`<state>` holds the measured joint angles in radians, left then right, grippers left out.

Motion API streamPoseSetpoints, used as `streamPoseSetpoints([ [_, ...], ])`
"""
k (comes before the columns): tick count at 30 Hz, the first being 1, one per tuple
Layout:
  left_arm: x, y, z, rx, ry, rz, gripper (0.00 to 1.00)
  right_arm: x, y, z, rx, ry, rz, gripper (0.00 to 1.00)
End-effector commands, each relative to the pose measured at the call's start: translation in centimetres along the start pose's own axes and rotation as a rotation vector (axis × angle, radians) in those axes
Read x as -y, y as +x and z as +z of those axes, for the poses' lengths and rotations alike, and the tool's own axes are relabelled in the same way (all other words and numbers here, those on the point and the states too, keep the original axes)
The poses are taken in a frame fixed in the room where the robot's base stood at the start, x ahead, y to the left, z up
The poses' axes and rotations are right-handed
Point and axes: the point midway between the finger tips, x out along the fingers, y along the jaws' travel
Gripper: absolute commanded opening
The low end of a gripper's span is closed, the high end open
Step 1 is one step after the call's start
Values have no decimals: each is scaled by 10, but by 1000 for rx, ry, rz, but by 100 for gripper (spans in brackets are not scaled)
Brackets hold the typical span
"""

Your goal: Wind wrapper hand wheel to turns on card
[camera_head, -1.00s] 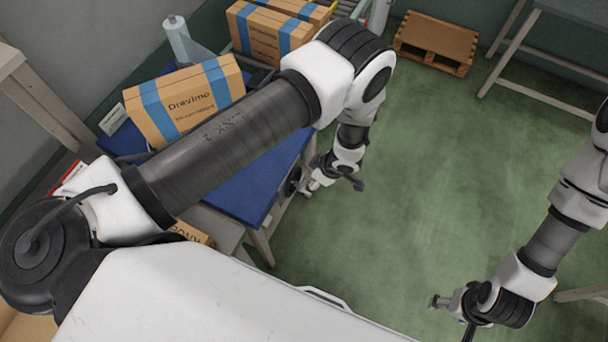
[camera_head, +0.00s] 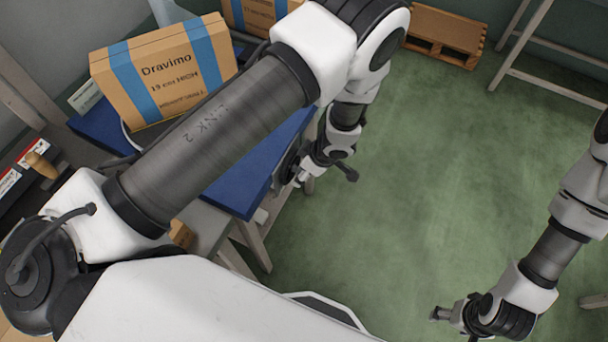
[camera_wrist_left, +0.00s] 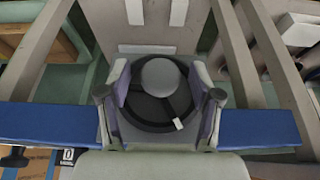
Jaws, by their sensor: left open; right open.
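A dark hand wheel with spokes, a round grey knob (camera_wrist_left: 160,77) and a white mark on its rim (camera_wrist_left: 150,122) fills the middle of the left wrist view. My left gripper (camera_wrist_left: 160,97) is open, with one finger on each side of the knob; I cannot tell whether they touch it. In the head view my left gripper (camera_head: 302,174) is at the blue bench's (camera_head: 238,185) right edge, partly hidden by my arm. A small pale card (camera_head: 84,96) stands left of the carton; its writing is too small to read. My right gripper (camera_head: 446,315) is open and empty over the floor.
A Dravimo carton (camera_head: 165,72) with blue bands stands on the bench, another carton (camera_head: 258,14) behind it. A wooden-handled tool (camera_head: 40,164) is at far left. A pallet (camera_head: 444,35) and a grey table frame (camera_head: 545,75) stand at the back. The green floor is clear.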

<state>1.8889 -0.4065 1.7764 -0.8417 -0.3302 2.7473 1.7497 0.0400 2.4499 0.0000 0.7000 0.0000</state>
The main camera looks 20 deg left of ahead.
Motion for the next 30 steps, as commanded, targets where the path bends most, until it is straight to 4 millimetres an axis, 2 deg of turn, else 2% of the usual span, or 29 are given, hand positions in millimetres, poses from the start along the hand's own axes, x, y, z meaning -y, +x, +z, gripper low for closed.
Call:
streamPoseSetpoints([
  [5,0,-1,-1,0,0,0,65,0,-1,0,0,0,0,66],
  [6,0,-1,0,0,0,0,61,0,-1,0,-1,0,0,66],
  [8,0,-1,0,0,0,0,40,0,-1,0,0,0,0,66],
  [9,0,-1,0,0,0,0,26,0,-1,0,0,0,0,66],
  [11,0,-1,0,0,0,0,5,0,-1,0,0,0,0,66],
  [22,0,-2,-1,0,10,-28,6,0,-6,0,0,0,0,66],
  [30,-2,-1,0,2,59,-151,6,0,-17,0,0,0,0,66],
])
